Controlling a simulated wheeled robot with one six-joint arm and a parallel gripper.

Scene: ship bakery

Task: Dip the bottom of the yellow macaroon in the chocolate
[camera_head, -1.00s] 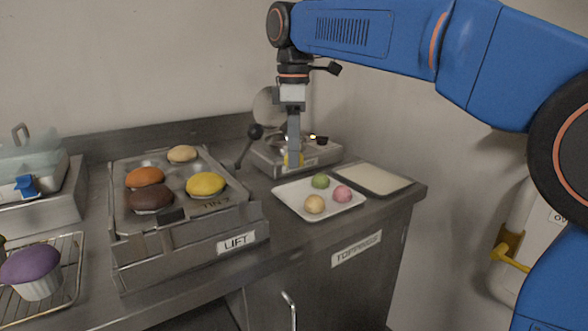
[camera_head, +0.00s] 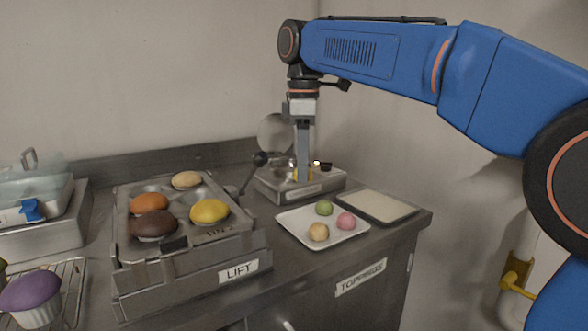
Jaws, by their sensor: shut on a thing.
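My gripper (camera_head: 302,172) points straight down over the steel chocolate warmer (camera_head: 318,187) at the back of the counter. It is shut on the yellow macaroon (camera_head: 297,175), of which only a small yellow part shows beside the fingers. The macaroon is at the warmer's opening. The chocolate itself is hidden, so I cannot tell whether the macaroon's bottom touches it. A round steel lid (camera_head: 274,132) stands raised behind the warmer.
A white plate (camera_head: 293,222) holds green, pink and beige macaroons in front of the warmer. A pale flat tray (camera_head: 376,206) lies to its right. The bun tin with a LIFT label (camera_head: 239,271) stands left, and a black-knobbed lever (camera_head: 260,159) rises between it and the warmer.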

